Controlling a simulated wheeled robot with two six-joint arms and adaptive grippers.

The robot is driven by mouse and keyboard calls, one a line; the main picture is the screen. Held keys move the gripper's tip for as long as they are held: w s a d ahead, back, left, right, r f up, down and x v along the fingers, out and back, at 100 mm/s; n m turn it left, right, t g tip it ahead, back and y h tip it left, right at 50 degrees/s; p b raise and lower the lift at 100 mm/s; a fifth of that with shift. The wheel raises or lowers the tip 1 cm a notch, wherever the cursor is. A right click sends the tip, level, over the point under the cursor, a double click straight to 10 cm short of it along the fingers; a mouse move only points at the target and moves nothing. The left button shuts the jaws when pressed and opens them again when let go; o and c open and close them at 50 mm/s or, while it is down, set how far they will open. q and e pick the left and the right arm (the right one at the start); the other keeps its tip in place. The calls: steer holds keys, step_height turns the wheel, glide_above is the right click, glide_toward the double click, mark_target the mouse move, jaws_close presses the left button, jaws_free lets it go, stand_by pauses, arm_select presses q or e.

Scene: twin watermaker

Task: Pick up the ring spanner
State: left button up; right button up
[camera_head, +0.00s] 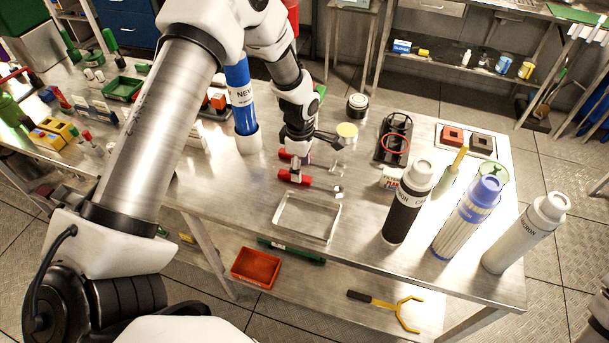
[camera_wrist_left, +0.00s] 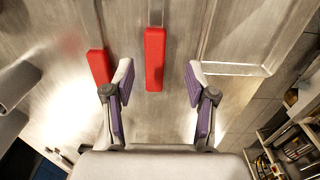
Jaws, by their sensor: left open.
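Two red-handled tools lie on the steel bench under my left gripper (camera_head: 306,158). The nearer red handle (camera_head: 294,177) and the farther one (camera_head: 286,155) show in the head view, with small metal ends to their right. I cannot tell which is the ring spanner. In the left wrist view, one red handle (camera_wrist_left: 155,60) with a metal shaft lies between the open fingers, and I see no contact. The other red handle (camera_wrist_left: 98,66) lies outside the left finger, partly hidden by it. My left gripper is open and empty.
An empty metal tray (camera_head: 308,217) lies just in front of the tools. A blue filter cylinder (camera_head: 241,95) stands left of my gripper. A black canister (camera_head: 405,205) and other tall canisters stand to the right. A black rack (camera_head: 394,140) stands farther back.

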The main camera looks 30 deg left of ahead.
mark_target(310, 182)
arm_select(q)
steer(key=f, duration=0.2)
steer(key=w+f+p, duration=0.1)
steer(key=f, duration=0.1)
steer(key=shift+f, duration=0.3)
steer(key=shift+w+a+f, duration=0.1)
steer(key=shift+a, duration=0.05)
steer(key=shift+s+r, duration=0.2)
steer(key=shift+s, duration=0.1)
steer(key=c, duration=0.5)
jaws_close()
arm_select(e)
steer(key=shift+w+r, duration=0.25)
steer(key=shift+r, duration=0.4)
arm_select(q)
steer(key=shift+r, duration=0.1)
